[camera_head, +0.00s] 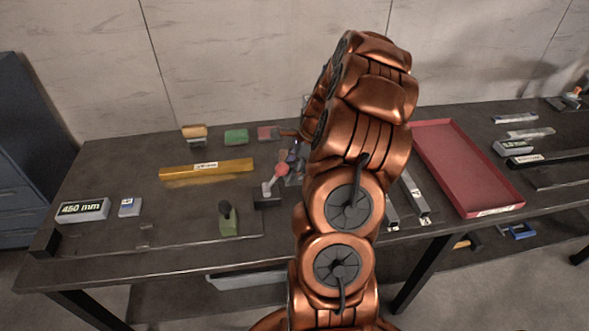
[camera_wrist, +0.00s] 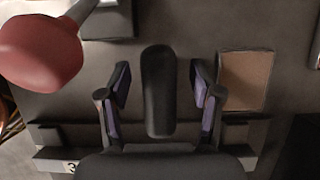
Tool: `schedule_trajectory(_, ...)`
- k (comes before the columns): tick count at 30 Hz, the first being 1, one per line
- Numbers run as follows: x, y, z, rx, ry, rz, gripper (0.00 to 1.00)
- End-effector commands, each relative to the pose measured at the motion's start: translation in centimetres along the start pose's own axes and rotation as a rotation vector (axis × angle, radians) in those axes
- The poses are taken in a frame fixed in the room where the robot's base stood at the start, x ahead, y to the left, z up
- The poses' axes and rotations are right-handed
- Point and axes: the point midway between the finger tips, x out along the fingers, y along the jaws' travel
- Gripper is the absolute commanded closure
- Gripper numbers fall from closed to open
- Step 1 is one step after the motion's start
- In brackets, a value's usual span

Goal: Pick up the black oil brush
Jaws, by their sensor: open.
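A black, elongated, rounded object, which looks like the black oil brush (camera_wrist: 158,92), lies upright in the picture in the wrist view. My gripper (camera_wrist: 160,78) is open, with one purple-padded finger on each side of it. A gap shows on both sides, so neither finger appears to touch it. In the head view my copper arm covers the area, and I cannot make out the brush there.
A red knob on a grey stem (camera_wrist: 42,52) is close to the left finger. A brown block (camera_wrist: 243,80) lies right of the gripper. On the table, a yellow bar (camera_head: 207,169) lies left and a red tray (camera_head: 466,168) right.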

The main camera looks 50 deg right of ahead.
Motion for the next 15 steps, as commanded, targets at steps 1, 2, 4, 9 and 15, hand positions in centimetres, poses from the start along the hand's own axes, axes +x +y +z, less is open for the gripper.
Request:
schedule_trajectory(1,0.15,0.02,0.04,0.000,0.000,0.001,0.35)
schedule_trajectory(2,0.19,0.01,0.03,0.000,0.000,0.000,0.35)
schedule_trajectory(4,0.21,0.00,0.03,-0.001,0.000,0.000,0.35)
schedule_trajectory(9,0.22,0.00,0.07,-0.001,0.000,0.000,0.45)
schedule_trajectory(15,0.22,0.00,0.08,-0.002,0.000,0.000,0.66)
